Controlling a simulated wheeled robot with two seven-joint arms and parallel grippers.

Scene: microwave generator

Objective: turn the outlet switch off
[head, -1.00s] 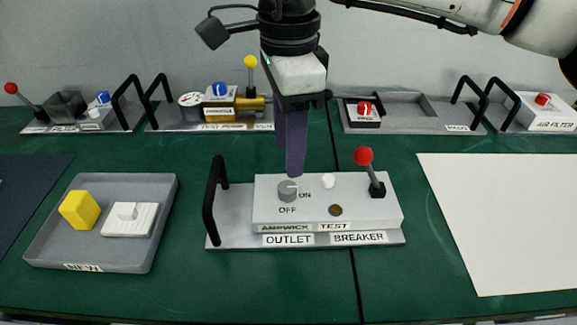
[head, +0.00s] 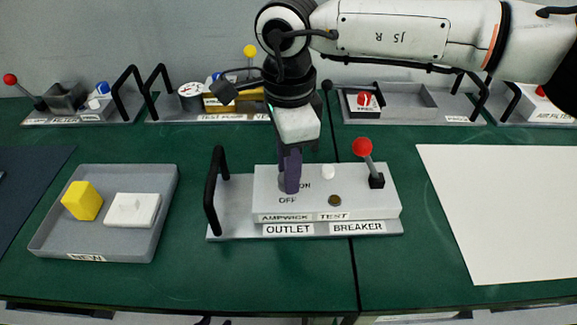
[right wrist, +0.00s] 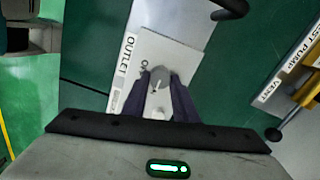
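The outlet unit (head: 265,215) is a white box on a grey plate labelled OUTLET and BREAKER, at the middle of the table. Its grey round switch knob (right wrist: 159,78) shows in the right wrist view, between my fingertips; in the head view my fingers hide it. The ON and OFF labels lie beside it, with OFF nearer the front; I cannot tell which way the knob points. My right gripper (head: 291,188) reaches down over the knob, and it also shows in the right wrist view (right wrist: 161,78). Its fingers are apart on both sides of the knob. My left gripper is not in view.
On the unit, a red-topped breaker lever (head: 363,148), a white button (head: 328,171) and a brass button (head: 334,200) sit right of the knob. A black handle (head: 212,190) stands at its left. A grey tray (head: 60,235) lies left, a white sheet (head: 510,220) right.

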